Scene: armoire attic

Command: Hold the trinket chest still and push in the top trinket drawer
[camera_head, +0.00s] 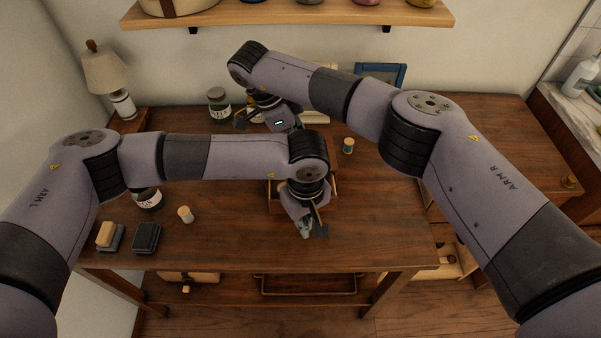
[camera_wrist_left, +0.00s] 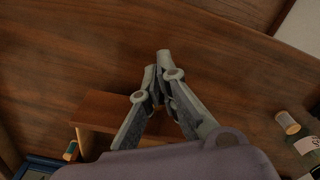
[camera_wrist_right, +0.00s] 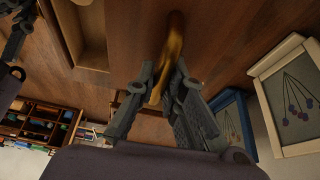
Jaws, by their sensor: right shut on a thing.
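The wooden trinket chest is mostly hidden behind my left arm in the head view; a wooden edge (camera_head: 274,196) shows beneath the wrist. My left gripper (camera_head: 308,230) is in front of the chest, low over the table; its fingers look closed and empty in the left wrist view (camera_wrist_left: 158,68), beside a wooden box-like part (camera_wrist_left: 108,108). My right gripper (camera_head: 264,118) is behind the chest. In the right wrist view its fingers (camera_wrist_right: 164,80) are closed on a brass-coloured handle (camera_wrist_right: 174,42). An open, hollow wooden compartment (camera_wrist_right: 92,58), apparently a drawer, shows there too.
The table (camera_head: 380,220) is clear at front right. A small spool-like item (camera_head: 348,146) stands right of the chest. A cork-like piece (camera_head: 185,214), a dark pad (camera_head: 146,237) and jars (camera_head: 219,103) are on the left. Picture frames (camera_head: 384,73) stand at the back.

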